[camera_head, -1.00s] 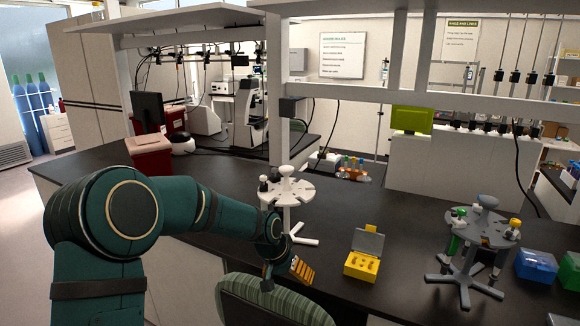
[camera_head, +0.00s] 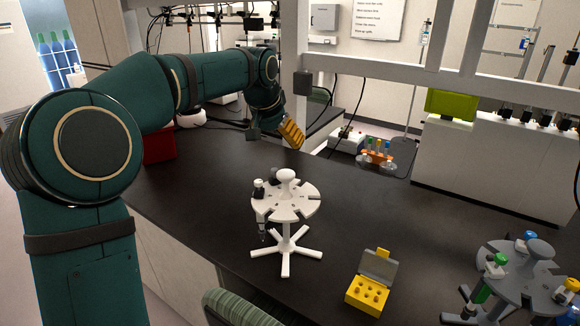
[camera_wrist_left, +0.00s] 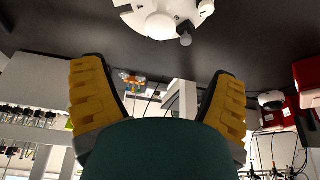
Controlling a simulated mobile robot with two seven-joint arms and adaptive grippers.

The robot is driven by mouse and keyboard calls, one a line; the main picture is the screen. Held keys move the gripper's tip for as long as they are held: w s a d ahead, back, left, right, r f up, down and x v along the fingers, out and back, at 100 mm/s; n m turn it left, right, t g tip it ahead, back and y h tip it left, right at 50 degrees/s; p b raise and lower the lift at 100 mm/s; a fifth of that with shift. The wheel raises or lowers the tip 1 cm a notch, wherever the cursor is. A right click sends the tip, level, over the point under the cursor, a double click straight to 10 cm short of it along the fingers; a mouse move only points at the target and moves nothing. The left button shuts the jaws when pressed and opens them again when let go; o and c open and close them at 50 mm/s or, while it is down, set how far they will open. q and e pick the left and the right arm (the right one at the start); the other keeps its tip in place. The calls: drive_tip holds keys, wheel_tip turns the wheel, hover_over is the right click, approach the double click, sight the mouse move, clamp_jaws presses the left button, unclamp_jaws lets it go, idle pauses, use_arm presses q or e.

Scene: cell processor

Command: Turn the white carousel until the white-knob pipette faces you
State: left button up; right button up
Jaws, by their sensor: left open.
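The white carousel (camera_head: 298,206) stands upright on its splayed white feet on the black bench, with a round white knob on its top. Another dark pipette (camera_head: 274,182) shows partly behind the centre knob. I cannot tell surely which is the white-knob pipette. My left gripper (camera_head: 291,134), with yellow finger pads, is open and empty, above and behind the carousel, apart from it. The left wrist view shows the carousel (camera_wrist_left: 150,8) upside down at the top, beyond the spread fingers (camera_wrist_left: 158,100).
A yellow box (camera_head: 367,297) with an open grey lid stands front right. A grey carousel (camera_head: 520,285) with coloured pipettes stands at the right edge. A striped green chair (camera_head: 240,309) is at the front.

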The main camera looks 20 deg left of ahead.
sight(286, 173)
use_arm(q)
drive_tip(key=x, duration=1.3)
drive_tip(key=shift+s, duration=0.15)
drive_tip(key=shift+c, duration=0.5)
drive_tip(key=c, duration=1.3)
